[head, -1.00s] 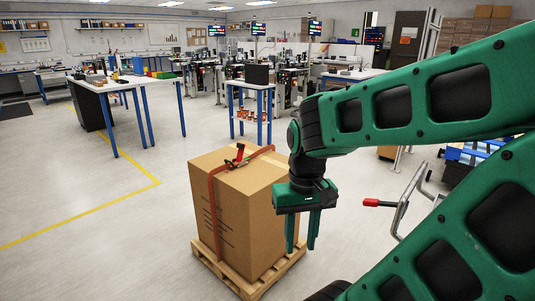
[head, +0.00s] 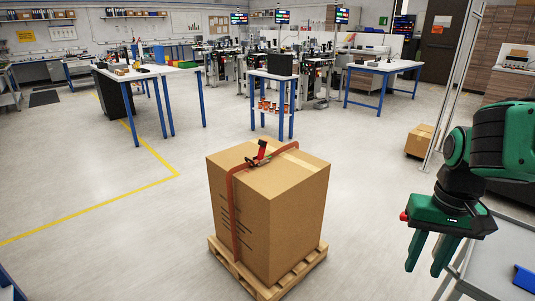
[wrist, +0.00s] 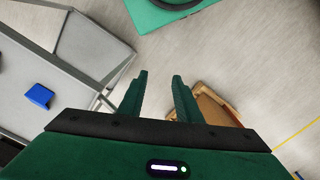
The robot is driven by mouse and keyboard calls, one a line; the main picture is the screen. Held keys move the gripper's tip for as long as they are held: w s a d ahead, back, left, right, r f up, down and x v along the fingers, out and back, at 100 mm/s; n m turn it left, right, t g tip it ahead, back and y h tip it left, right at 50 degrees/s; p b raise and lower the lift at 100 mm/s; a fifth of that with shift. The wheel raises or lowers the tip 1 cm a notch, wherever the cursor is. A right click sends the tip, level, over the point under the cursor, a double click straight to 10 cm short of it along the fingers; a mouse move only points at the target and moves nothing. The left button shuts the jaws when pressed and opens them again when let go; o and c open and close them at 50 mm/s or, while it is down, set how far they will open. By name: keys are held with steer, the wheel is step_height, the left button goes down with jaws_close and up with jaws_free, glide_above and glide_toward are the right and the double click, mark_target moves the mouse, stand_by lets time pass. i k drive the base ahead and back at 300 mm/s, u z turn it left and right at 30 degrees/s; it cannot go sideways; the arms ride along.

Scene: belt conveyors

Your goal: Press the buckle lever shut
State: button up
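The buckle lever (head: 262,148) is red and stands raised, tilted up from the metal buckle (head: 257,162) on top of a large cardboard box. An orange-brown strap (head: 233,215) runs over the box's top and down its front left side. The box (head: 290,215) stands on a wooden pallet (head: 255,287). My gripper (head: 432,252) is to the right of the box, well apart from it, fingers pointing down. In the wrist view my gripper (wrist: 158,95) has its fingers apart with nothing between them. The buckle is not seen in the wrist view.
A grey cart (head: 500,262) with a blue item (head: 524,278) stands at the lower right, close to my gripper; the blue item also shows in the wrist view (wrist: 39,96). A small box (head: 419,140) lies behind. Floor left of the box is clear.

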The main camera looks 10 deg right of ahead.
mark_target(262, 143)
steer(key=k, duration=0.65)
steer(key=u, duration=0.55)
steer(key=i, duration=1.5)
steer(key=z, duration=0.2)
